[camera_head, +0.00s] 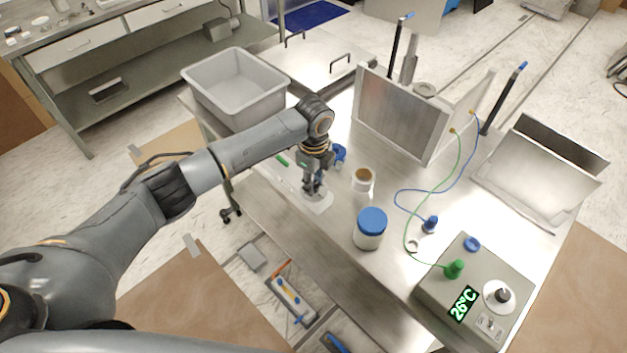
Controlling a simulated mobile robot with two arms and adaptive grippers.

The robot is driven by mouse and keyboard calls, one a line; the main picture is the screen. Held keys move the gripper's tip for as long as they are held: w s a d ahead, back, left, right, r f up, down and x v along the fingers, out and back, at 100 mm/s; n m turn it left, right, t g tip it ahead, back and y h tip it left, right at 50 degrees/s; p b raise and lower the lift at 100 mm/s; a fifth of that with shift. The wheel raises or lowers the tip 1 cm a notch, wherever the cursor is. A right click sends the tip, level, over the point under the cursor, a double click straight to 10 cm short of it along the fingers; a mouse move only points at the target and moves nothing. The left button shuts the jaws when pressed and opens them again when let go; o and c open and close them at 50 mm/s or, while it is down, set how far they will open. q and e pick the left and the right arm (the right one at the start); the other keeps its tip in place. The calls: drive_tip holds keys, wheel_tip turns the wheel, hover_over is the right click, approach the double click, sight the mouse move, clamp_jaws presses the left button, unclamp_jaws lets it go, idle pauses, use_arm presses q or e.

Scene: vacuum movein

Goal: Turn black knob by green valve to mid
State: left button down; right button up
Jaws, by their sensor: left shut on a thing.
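The black knob (502,295) sits on a round white dial on the grey control box at the table's right front. The green valve (454,269) stands on the same box, to the knob's left, with a green tube running from it. A display (463,304) reads 26°C. My left gripper (312,188) points down over the table's left part, far from the knob. It is shut at a pale flat piece (319,204); its fingers and wrist partly hide the contact. My right gripper is not in view.
A blue-lidded jar (370,228) and an open brown-filled jar (362,179) stand between my left gripper and the control box (440,299). A blue valve (430,224) lies behind the box. A grey bin (234,88) is at the far left. Metal panels (398,115) stand behind.

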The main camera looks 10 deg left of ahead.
sight(315, 185)
use_arm(q)
drive_tip(key=shift+d, duration=0.1)
drive_tip(key=c, duration=1.1)
unclamp_jaws()
drive_tip(key=shift+o, duration=0.2)
wheel_tip(315, 185, up, 12)
